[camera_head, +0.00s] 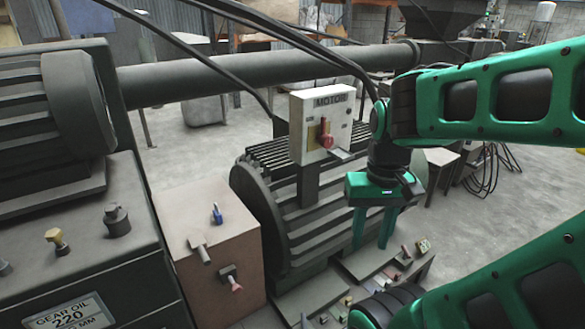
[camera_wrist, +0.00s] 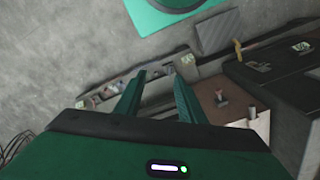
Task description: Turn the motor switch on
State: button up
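The motor switch is a red lever (camera_head: 326,136) on a pale box (camera_head: 322,112) labelled MOTOR, mounted above the ribbed dark motor housing (camera_head: 300,205). A yellow plate sits behind the lever. My gripper (camera_head: 372,228) points down to the right of and below the switch box, apart from it, with its two green fingers spread and nothing between them. In the wrist view my gripper (camera_wrist: 152,95) also shows its fingers apart and empty. I cannot make out the switch in the wrist view.
A brown box (camera_head: 205,240) with several small levers stands left of the motor. A low panel with small controls (camera_head: 385,268) lies below my gripper. A thick pipe (camera_head: 260,72) and black cables run behind and above the switch. Open concrete floor (camera_head: 480,220) lies right.

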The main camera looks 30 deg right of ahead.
aim_at(327, 141)
jog(key=z, duration=0.5)
jog(key=k, duration=1.2)
jog(key=z, duration=0.5)
jog(key=i, duration=0.65)
jog(key=u, duration=0.4)
